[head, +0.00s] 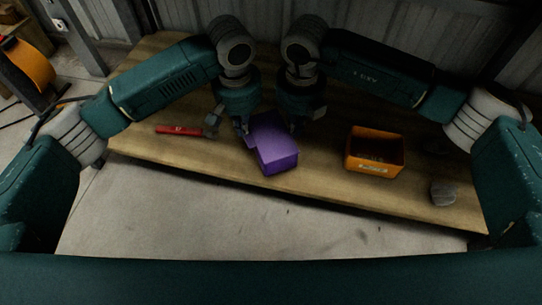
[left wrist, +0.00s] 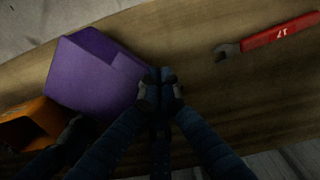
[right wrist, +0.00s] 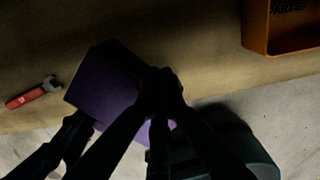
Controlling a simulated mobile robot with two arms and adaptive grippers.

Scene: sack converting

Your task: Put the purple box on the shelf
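The purple box (head: 277,154) is at the middle of the wooden table, near its front edge, between my two grippers. I cannot tell whether it rests on the wood or is raised. My left gripper (head: 240,127) is at the box's left side. In the left wrist view its fingertips (left wrist: 160,84) are together at the edge of the box (left wrist: 92,75). My right gripper (head: 296,124) is at the box's right rear. In the right wrist view its dark fingertips (right wrist: 160,84) are together against the box (right wrist: 105,85). Contact is partly hidden. No shelf is identifiable.
An orange crate (head: 375,164) stands right of the box on the wooden table (head: 325,172). A red wrench (head: 182,130) lies to the left. A grey round object (head: 443,192) sits at the right front. A corrugated wall (head: 400,25) rises behind; concrete floor (head: 200,220) is in front.

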